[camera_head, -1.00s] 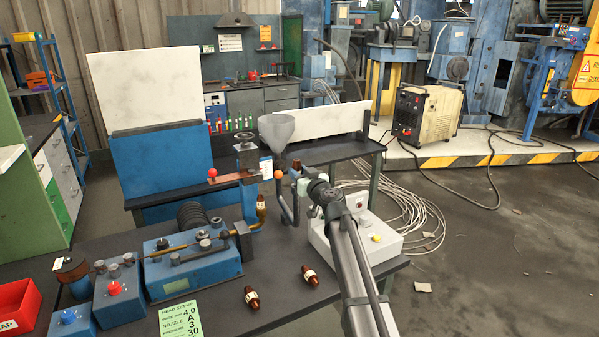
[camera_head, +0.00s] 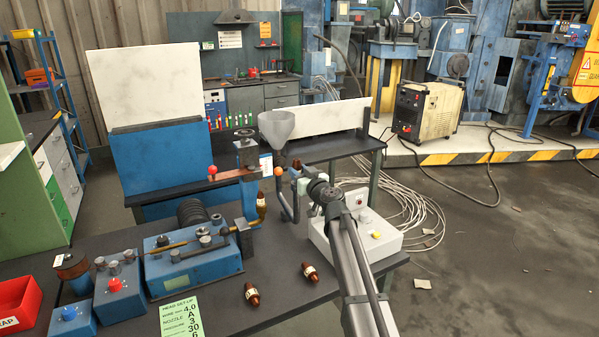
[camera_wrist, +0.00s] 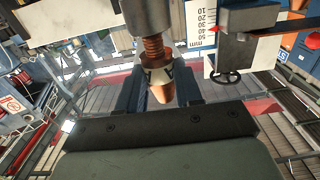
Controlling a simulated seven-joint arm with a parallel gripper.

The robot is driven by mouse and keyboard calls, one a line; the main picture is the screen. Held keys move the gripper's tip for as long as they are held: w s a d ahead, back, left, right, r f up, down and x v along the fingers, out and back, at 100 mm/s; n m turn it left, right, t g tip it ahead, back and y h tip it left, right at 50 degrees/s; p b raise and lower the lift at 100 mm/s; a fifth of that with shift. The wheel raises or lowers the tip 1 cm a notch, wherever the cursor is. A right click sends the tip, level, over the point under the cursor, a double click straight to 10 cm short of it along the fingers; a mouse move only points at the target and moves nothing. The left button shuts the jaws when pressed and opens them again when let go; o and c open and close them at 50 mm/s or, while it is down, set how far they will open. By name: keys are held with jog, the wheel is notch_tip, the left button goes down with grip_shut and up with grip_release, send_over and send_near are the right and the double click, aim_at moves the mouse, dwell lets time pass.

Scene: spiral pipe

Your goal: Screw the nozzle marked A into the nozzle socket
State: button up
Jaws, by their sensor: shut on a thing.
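In the wrist view my gripper (camera_wrist: 159,92) is shut on the nozzle (camera_wrist: 158,72). This nozzle is copper-brown with a white band bearing black A marks, and its threaded end points up. The thread meets the lower end of a grey cylinder (camera_wrist: 148,16), which looks like the nozzle socket. Several copper turns of thread still show below it, and I cannot tell whether the thread has engaged. In the head view my gripper is small and hard to make out at the end of my arm, behind the white box and right of the funnel.
A funnel (camera_head: 278,126), a white control box (camera_head: 365,235) and a green setup card (camera_head: 180,318) are nearby. A millimetre scale (camera_wrist: 207,30) is right of the socket.

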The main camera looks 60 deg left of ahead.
jog(key=shift+f, duration=0.9)
jog(key=o, duration=1.1)
jog(key=shift+o, duration=0.2)
jog(key=d, duration=1.4)
jog(key=shift+a, duration=0.1)
jog(key=shift+c, duration=0.3)
